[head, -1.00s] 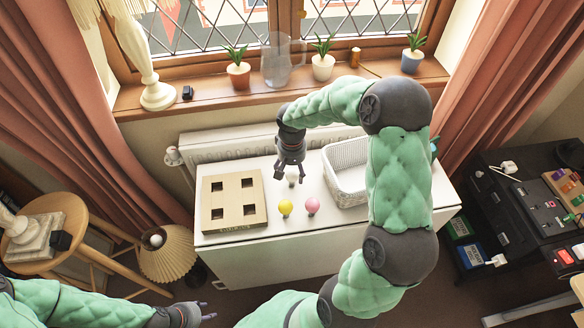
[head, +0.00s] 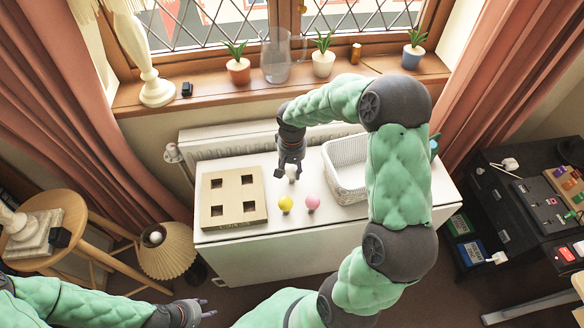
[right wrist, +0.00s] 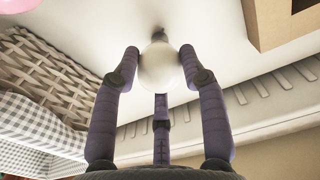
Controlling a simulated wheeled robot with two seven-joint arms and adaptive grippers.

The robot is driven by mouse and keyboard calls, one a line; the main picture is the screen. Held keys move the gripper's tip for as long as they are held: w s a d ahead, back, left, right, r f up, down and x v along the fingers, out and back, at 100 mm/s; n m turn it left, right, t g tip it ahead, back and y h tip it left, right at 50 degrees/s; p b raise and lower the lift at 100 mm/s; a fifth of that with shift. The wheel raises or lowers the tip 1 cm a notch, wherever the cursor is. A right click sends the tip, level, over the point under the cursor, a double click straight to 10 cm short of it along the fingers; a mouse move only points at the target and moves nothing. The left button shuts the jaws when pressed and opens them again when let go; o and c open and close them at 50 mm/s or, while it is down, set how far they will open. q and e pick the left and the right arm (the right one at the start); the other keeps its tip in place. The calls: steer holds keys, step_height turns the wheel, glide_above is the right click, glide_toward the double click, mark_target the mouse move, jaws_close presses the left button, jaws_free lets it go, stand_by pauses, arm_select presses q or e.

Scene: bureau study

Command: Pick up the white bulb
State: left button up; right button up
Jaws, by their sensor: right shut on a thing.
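The white bulb (right wrist: 160,68) is between the fingers of my right gripper (right wrist: 160,75) in the right wrist view. The gripper is shut on the bulb's round glass, with the dark base end pointing away from the palm. In the head view the right gripper (head: 291,167) reaches down over the white table, and the white bulb (head: 292,172) shows at its fingertips. I cannot tell whether the bulb touches the tabletop. My left gripper (head: 204,309) is low at the left, away from the table, with its fingers apart and empty.
A yellow bulb (head: 285,203) and a pink bulb (head: 312,202) stand on the white table (head: 270,255) in front of my right gripper. A wooden block with square holes (head: 233,184) lies left of it. A white basket (head: 336,186) stands at the right.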

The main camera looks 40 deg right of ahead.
steer(key=shift+r, duration=0.15)
steer(key=shift+r+p, duration=3.8)
steer(key=shift+r, duration=1.1)
